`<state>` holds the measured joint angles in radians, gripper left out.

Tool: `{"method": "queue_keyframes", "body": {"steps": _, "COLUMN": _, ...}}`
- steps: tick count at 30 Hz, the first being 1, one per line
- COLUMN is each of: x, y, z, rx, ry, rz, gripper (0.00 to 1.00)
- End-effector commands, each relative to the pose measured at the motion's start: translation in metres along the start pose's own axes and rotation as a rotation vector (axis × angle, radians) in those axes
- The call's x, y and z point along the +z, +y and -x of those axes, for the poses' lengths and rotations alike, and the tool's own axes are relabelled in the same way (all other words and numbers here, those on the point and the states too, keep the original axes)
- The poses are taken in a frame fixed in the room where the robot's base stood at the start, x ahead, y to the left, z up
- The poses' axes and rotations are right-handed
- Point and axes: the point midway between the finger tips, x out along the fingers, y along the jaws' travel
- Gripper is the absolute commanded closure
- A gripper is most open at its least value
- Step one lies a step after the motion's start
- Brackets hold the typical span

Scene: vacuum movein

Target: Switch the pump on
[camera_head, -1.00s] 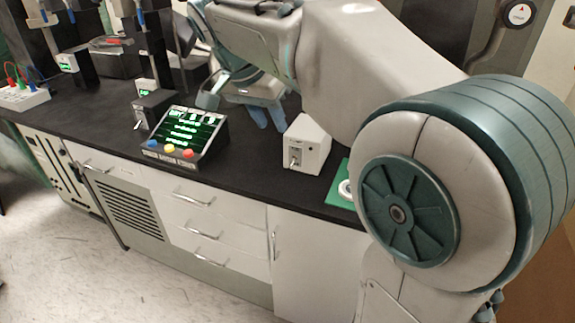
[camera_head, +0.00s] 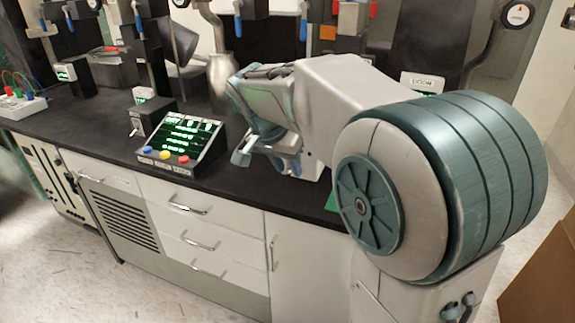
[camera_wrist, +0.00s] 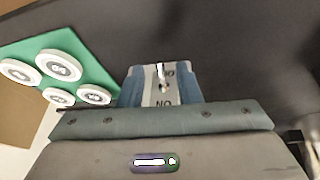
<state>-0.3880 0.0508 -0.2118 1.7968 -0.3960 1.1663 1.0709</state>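A white switch box (camera_head: 314,168) stands on the black bench, mostly hidden behind my gripper in the head view. In the wrist view, its pale face (camera_wrist: 162,97) shows between my fingers, with a small metal toggle lever and an "ON" label seen upside down. My gripper (camera_wrist: 160,84) has its two blue fingers apart, one on each side of that face. Whether they touch the box cannot be told. In the head view my gripper (camera_head: 287,164) is low over the bench, pointing down at the box. No pump can be made out for certain.
A console (camera_head: 188,142) with a green-lit screen and coloured buttons stands left of my gripper. A dark box (camera_head: 152,116) with a toggle stands beside it. A green mat with white labelled discs (camera_wrist: 57,65) lies close by. Stands and a metal vessel (camera_head: 221,75) are behind.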

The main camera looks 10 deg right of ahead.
Motion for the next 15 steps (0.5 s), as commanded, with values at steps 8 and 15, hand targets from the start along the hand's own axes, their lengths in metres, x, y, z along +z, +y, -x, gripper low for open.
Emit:
{"method": "queue_keyframes", "body": {"steps": 8, "x": 0.0000, "y": 0.0001, "z": 0.0002, "rx": 0.000, "ry": 0.000, "rz": 0.000, "gripper": 1.00}}
{"method": "queue_keyframes", "body": {"steps": 15, "x": -0.0012, "y": 0.0011, "z": 0.0007, "rx": 0.002, "ry": -0.004, "rz": 0.000, "gripper": 1.00}}
